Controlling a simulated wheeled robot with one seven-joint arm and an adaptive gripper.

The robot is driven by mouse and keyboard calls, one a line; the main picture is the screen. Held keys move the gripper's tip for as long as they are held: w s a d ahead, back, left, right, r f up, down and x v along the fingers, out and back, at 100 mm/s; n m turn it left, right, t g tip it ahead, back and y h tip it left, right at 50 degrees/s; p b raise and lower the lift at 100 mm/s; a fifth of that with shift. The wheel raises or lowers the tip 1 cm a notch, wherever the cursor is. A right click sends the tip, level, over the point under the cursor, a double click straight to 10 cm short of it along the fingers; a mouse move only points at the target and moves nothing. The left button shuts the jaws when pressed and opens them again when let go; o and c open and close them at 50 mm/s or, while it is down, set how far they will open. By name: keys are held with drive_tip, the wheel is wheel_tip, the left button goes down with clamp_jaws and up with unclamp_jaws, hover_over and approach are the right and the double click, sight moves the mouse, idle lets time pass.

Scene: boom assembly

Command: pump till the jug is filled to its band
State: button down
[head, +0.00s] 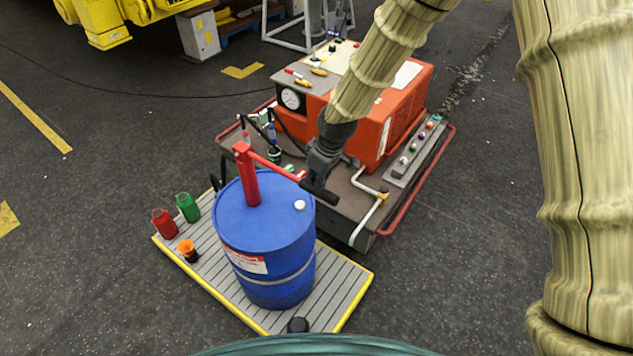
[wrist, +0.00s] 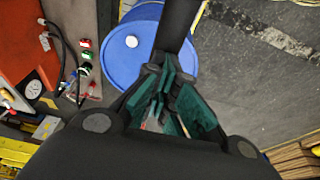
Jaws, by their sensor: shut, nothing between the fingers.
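A blue drum (head: 262,240) stands upright on a slatted platform. A red hand pump (head: 249,175) rises from its top, and its lever slopes down to the right to a black grip (head: 319,192). My gripper (head: 316,178) is right at the grip, just above or beside it; contact cannot be told. In the wrist view my gripper (wrist: 165,108) has its teal-padded fingers shut and empty, with the blue drum (wrist: 122,50) beyond. A red jug (head: 164,223) and a green jug (head: 188,207) stand at the platform's left end. No band or fill level can be made out.
An orange machine (head: 400,110) on a cart with a red rail (head: 418,188) stands behind the drum. A small orange-topped container (head: 187,249) is on the platform (head: 338,292). The floor to the left is clear.

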drive_tip(key=w+a+p+v, duration=0.1)
drive_tip(key=p+v, duration=0.2)
drive_tip(key=v, duration=0.4)
drive_tip(key=w+a+p+v, duration=0.1)
drive_tip(key=p+v, duration=0.2)
drive_tip(key=v, duration=0.4)
drive_tip(key=shift+a+r, duration=0.3)
drive_tip(key=shift+r, duration=0.5)
drive_tip(key=shift+s+f, duration=0.1)
drive_tip(key=shift+s, duration=0.05)
idle(0.5)
